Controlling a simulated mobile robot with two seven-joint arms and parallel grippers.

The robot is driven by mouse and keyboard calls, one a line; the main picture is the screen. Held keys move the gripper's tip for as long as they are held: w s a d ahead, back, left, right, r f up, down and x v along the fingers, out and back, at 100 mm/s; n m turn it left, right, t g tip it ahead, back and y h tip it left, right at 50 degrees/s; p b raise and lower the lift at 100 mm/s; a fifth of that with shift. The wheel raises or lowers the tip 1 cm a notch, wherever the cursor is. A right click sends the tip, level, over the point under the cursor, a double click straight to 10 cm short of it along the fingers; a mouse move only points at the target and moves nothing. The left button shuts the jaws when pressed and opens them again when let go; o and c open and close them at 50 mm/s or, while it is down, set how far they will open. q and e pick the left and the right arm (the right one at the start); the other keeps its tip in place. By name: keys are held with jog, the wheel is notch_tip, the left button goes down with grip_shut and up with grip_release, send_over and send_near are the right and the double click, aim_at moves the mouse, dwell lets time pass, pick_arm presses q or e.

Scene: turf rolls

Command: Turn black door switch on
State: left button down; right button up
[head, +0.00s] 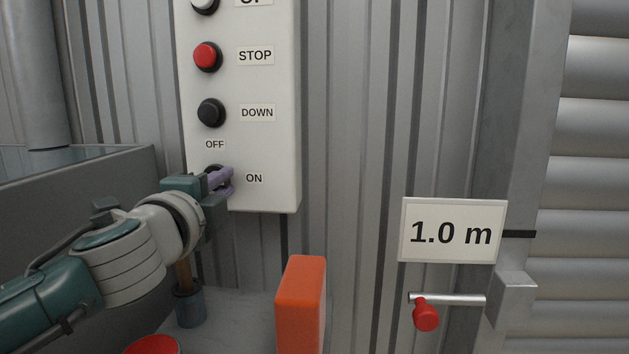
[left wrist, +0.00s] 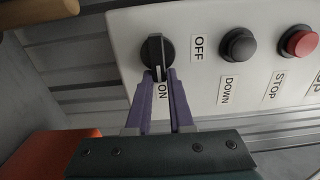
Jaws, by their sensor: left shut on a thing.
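The black door switch (left wrist: 156,48) is a round black knob with a raised handle and a white mark, low on the white control panel (head: 270,140). In the left wrist view its handle and white mark point toward the ON label (left wrist: 163,91), not toward the OFF label (left wrist: 199,47). My left gripper (head: 221,179) has its purple fingers shut on the end of the handle, which also shows in the left wrist view (left wrist: 158,75). In the head view the fingers hide most of the switch. My right gripper is not in view.
Above the switch are the black DOWN button (head: 211,112) and the red STOP button (head: 208,56). An orange block (head: 302,300) stands below the panel. A 1.0 m sign (head: 452,231) and a red-knobbed metal bar (head: 450,299) are at the right.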

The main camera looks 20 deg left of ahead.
pick_arm(q)
jog(key=c, duration=0.8)
grip_release()
jog(key=v, duration=1)
jog(key=shift+a, duration=0.1)
